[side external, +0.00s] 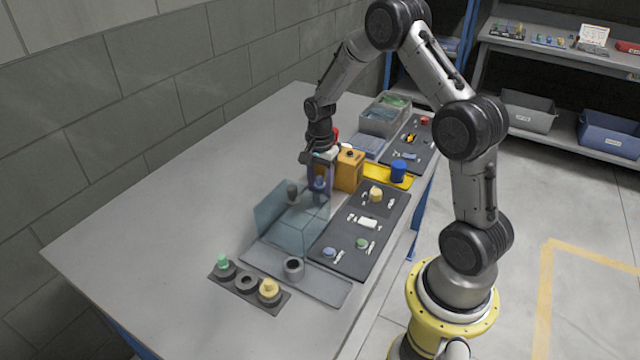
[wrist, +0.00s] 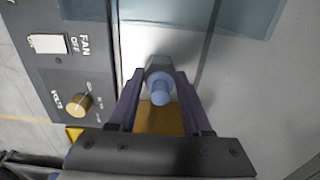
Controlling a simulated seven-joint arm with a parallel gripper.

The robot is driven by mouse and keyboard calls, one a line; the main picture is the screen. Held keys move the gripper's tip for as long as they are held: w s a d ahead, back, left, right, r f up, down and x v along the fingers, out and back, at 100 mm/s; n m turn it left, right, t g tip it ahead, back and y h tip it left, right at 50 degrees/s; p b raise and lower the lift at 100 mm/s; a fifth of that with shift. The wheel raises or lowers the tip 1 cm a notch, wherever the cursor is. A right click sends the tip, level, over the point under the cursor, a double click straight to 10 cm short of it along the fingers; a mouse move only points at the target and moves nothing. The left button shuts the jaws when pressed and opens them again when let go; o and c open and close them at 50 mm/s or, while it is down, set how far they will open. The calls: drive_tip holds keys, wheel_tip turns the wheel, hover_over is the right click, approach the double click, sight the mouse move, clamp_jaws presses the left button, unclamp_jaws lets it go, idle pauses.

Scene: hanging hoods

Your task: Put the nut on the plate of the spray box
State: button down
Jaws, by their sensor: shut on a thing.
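My gripper (side external: 319,190) is shut on the nut (side external: 320,183), a small grey hex piece with a blue round stub. The nut shows between the fingertips (wrist: 160,92) in the wrist view, with its blue end (wrist: 160,88) towards the camera. It is held above the table, beside the far right edge of a see-through teal box (side external: 275,222), which I take for the spray box. I cannot make out the plate clearly.
A dark control panel (side external: 340,245) with a yellow knob (wrist: 78,105) and white FAN switch (wrist: 48,44) lies right of the box. An orange box (side external: 349,172) stands close behind the gripper. The left table is clear.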

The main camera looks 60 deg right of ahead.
drive_tip(key=shift+f, duration=0.35)
drive_tip(key=shift+c, duration=1.3)
unclamp_jaws()
